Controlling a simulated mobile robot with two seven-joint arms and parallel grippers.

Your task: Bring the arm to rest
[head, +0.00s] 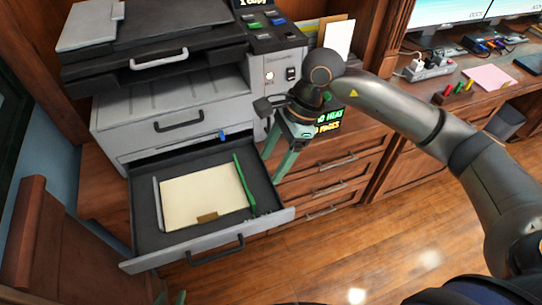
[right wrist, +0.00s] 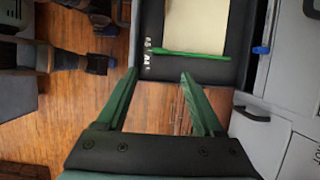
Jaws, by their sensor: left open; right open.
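My right arm (head: 400,108) reaches in from the right in the head view. Its gripper (head: 270,170) points down with green fingers, just right of the open paper drawer. The right wrist view shows the right gripper (right wrist: 158,73) open, with nothing between its fingers and wood floor beyond. Only green fingertips of my left gripper (head: 171,297) show at the bottom edge of the head view; the rest of it is out of frame.
The printer's lower drawer (head: 146,235) is pulled out, holding cream paper (head: 205,193) beside a green guide (head: 243,180). Closed wooden drawers (head: 335,165) stand behind the right gripper. A desk (head: 470,75) with a power strip is at right. The wood floor (head: 360,240) is clear.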

